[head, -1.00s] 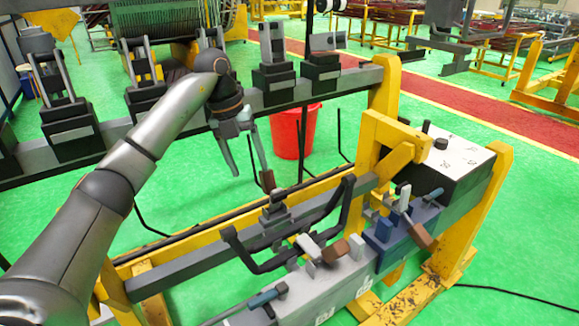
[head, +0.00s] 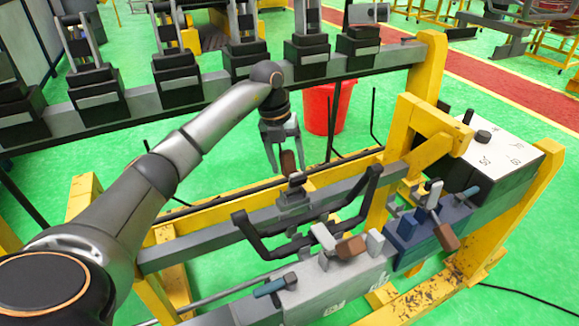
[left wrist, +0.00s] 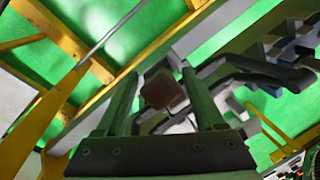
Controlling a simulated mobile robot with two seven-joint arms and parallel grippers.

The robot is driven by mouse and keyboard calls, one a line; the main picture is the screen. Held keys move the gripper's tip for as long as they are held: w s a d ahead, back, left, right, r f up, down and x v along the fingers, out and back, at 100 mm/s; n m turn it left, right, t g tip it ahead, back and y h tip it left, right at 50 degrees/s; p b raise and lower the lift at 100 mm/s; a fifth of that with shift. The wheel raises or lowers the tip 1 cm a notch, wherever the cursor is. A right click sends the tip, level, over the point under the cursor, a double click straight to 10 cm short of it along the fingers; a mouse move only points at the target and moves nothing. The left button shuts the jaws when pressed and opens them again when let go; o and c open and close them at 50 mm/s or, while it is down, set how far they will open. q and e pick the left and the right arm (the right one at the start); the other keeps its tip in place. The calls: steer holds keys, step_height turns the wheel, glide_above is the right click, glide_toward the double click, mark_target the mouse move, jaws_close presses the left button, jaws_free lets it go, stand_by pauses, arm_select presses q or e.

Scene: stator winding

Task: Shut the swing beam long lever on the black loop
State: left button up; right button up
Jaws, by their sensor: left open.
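The swing beam long lever stands up from the grey beam, and its brown handle (head: 288,163) is at the top. The black loop (head: 262,258) is a bent black bar lying across the grey beam, just in front of the lever's base (head: 294,189). My left gripper (head: 286,166) points down over the lever, open, with the brown handle between its fingers. In the left wrist view the brown handle (left wrist: 162,91) sits between the two open fingers (left wrist: 163,98), with gaps at its sides. My right gripper is not in view.
A nearer grey beam (head: 345,283) carries another brown-handled clamp (head: 351,247) and a blue-handled lever (head: 276,286). A blue block (head: 418,236) and a white-topped box (head: 490,153) are at right. A yellow post (head: 380,195) stands beside the loop. A red bucket (head: 322,108) is behind.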

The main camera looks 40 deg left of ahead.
arm_select(q)
steer(key=shift+x, duration=1.05)
steer(key=shift+r, duration=0.1)
jaws_close()
stand_by(0.6)
